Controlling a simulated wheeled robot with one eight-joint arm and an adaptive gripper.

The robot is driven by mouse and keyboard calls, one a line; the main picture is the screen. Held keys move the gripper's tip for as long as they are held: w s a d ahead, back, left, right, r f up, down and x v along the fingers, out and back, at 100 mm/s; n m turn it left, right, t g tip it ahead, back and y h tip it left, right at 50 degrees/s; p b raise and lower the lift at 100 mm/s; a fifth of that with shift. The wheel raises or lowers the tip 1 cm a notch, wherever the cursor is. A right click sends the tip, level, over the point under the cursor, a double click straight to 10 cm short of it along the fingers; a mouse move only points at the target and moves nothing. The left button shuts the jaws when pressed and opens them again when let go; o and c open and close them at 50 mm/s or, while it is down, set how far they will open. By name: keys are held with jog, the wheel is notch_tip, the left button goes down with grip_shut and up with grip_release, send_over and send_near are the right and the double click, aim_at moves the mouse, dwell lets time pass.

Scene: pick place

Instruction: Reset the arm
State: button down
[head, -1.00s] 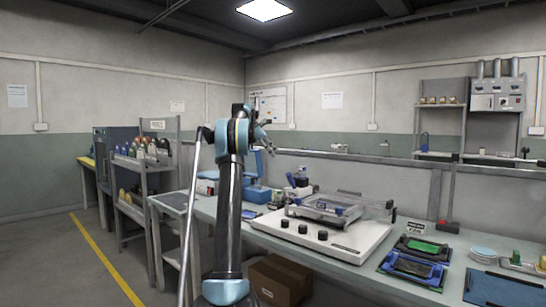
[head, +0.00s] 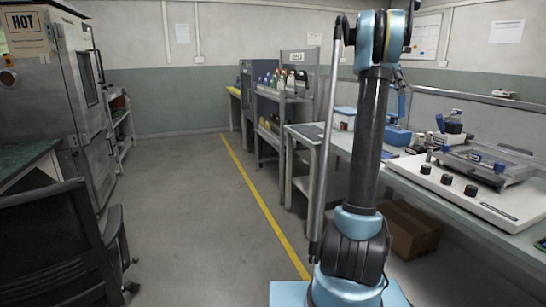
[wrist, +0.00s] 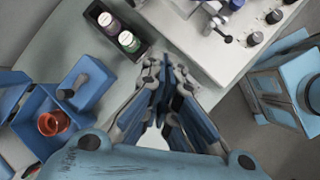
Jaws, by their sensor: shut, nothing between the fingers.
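My arm (head: 370,135) stands upright right of centre in the head view, folded at its top joint. My gripper (wrist: 166,78) shows in the wrist view with its fingers together and nothing between them. It hangs above the grey workbench, beside a black tray (wrist: 117,32) with two round-topped bottles and the edge of a white machine. In the head view the gripper is mostly hidden behind the upper arm.
The workbench (head: 490,215) runs along the right with a white knobbed machine (head: 455,185) on it. A cardboard box (head: 412,230) sits below. A HOT-labelled oven (head: 50,90) and a black chair (head: 60,250) stand at left. Floor (head: 190,220) between is clear.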

jog(key=s+a+f+m+t+y, duration=0.15)
jog(key=s+a+f, duration=0.35)
jog(key=s+a, duration=0.55)
jog(key=s+a+f+m+t+y, duration=0.1)
jog(key=s+a+f+m, duration=0.2)
jog(key=s+a+f, duration=0.55)
jog(key=s+a+f+m+t+y, duration=0.1)
jog(key=s+a+f+m, duration=0.1)
jog(key=s+a+f, duration=0.6)
jog(key=s+a+f+m+t+y, duration=0.1)
jog(key=s+a+f+m+y, duration=0.1)
jog(key=s+a+f, duration=0.7)
jog(key=s+f+m, duration=0.1)
jog(key=s+f, duration=0.5)
jog(key=shift+s+a+f, duration=0.2)
jog(key=shift+s+a, duration=0.05)
jog(key=shift+s, duration=0.05)
